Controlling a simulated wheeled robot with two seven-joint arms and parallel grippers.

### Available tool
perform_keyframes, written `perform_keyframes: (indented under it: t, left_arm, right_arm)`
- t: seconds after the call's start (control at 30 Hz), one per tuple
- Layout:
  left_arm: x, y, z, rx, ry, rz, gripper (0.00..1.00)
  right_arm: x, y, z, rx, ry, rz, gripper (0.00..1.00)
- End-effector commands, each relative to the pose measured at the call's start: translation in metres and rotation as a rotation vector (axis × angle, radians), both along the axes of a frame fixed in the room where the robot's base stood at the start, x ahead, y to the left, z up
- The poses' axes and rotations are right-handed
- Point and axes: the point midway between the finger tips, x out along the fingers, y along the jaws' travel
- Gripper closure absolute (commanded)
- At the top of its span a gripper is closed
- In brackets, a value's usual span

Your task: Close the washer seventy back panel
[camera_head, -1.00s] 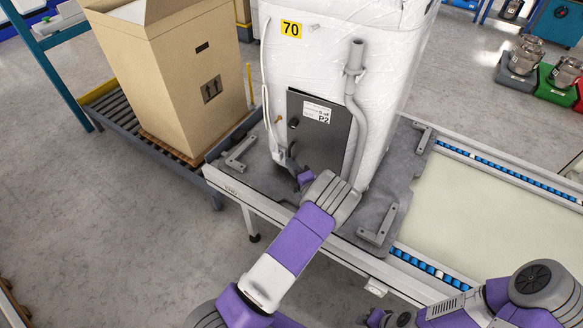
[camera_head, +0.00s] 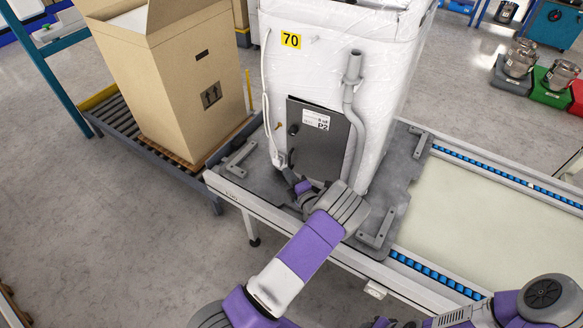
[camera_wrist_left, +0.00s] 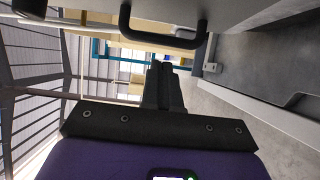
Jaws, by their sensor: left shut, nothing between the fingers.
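The washer (camera_head: 335,65) wears a yellow "70" label and stands upright in white plastic wrap on a conveyor pallet. Its dark grey back panel (camera_head: 335,150), with a white "P2" label, is low on the side facing me; I cannot tell how far it stands open. My left gripper (camera_head: 291,178) is low by the panel's lower left corner, its tips small and dark; contact cannot be told. In the left wrist view, the left gripper (camera_wrist_left: 162,72) is shut and empty, with a black handle (camera_wrist_left: 160,40) just above it. My right arm is at the lower right, its fingers out of view.
A grey hose (camera_head: 352,110) runs down the panel's right side, and a white hose (camera_head: 268,120) on its left. The grey pallet (camera_head: 395,190) carries raised brackets. A large cardboard box (camera_head: 165,80) stands on rollers at the left. The conveyor to the right is clear.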

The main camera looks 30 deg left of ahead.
Motion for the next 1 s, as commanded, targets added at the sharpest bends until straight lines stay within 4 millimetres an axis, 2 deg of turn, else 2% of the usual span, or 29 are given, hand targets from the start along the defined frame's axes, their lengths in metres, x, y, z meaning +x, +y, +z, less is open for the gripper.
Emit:
perform_keyframes:
  t: [0.03, 0.2, 0.4, 0.57, 0.67, 0.77, 0.87, 0.9, 0.97, 1.0]
  left_arm:
    - [-0.006, -0.010, 0.004, 0.000, 0.002, -0.006, 1.00]
    - [-0.029, -0.045, 0.002, -0.001, 0.002, -0.007, 1.00]
    - [-0.048, -0.074, 0.002, -0.001, 0.000, -0.006, 1.00]
    - [-0.057, -0.083, 0.001, -0.008, 0.000, 0.002, 1.00]
    - [-0.075, -0.074, -0.014, -0.088, -0.006, 0.072, 1.00]
    - [-0.122, -0.057, -0.051, -0.289, -0.044, 0.268, 1.00]
    - [-0.198, -0.058, -0.100, -0.573, -0.153, 0.612, 1.00]
    - [-0.231, -0.069, -0.118, -0.686, -0.225, 0.785, 1.00]
    - [-0.275, -0.095, -0.139, -0.831, -0.362, 1.067, 1.00]
    - [-0.298, -0.118, -0.148, -0.904, -0.468, 1.261, 1.00]
  right_arm:
    - [0.000, 0.000, 0.008, 0.000, 0.000, 0.000, 0.62]
    - [0.000, 0.000, 0.011, 0.000, 0.000, 0.000, 0.62]
    - [0.000, 0.000, 0.014, 0.000, 0.000, 0.000, 0.62]
    - [0.000, 0.000, 0.015, 0.000, 0.000, 0.000, 0.62]
    - [0.000, 0.000, 0.015, 0.000, 0.000, 0.000, 0.62]
    - [0.000, 0.000, 0.015, 0.000, 0.000, 0.000, 0.62]
    - [0.000, 0.000, 0.015, 0.000, 0.000, 0.000, 0.62]
    - [0.000, 0.000, 0.015, 0.000, 0.000, 0.000, 0.62]
    - [0.000, 0.000, 0.015, 0.000, 0.000, 0.000, 0.62]
    - [0.000, 0.000, 0.015, 0.000, 0.000, 0.000, 0.62]
